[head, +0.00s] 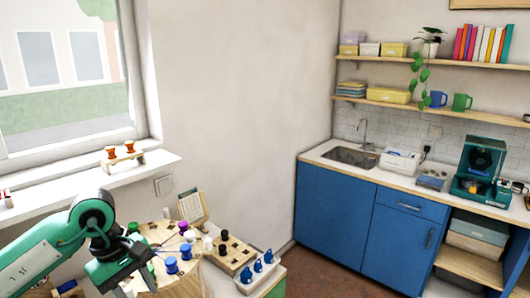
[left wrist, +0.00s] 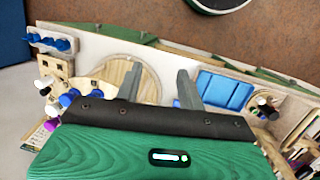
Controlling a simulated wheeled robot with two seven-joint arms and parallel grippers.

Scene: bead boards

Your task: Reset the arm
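My left arm comes in from the left in the head view. Its gripper (head: 136,280) points down over the near part of the worktable, beside the round wooden board (head: 160,236). In the left wrist view the two grey fingers (left wrist: 158,88) stand apart with nothing held between them. The round board (left wrist: 108,72) shows beyond them, partly hidden by the gripper body. My right gripper is in neither view.
Blue spools (head: 171,265) stand close to the left gripper. A wooden block with dark pegs (head: 232,256) and a rack of blue pieces (head: 246,277) stand to the right. A blue tray (left wrist: 225,90) lies beyond the fingers. Blue cabinets (head: 335,215) stand farther back.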

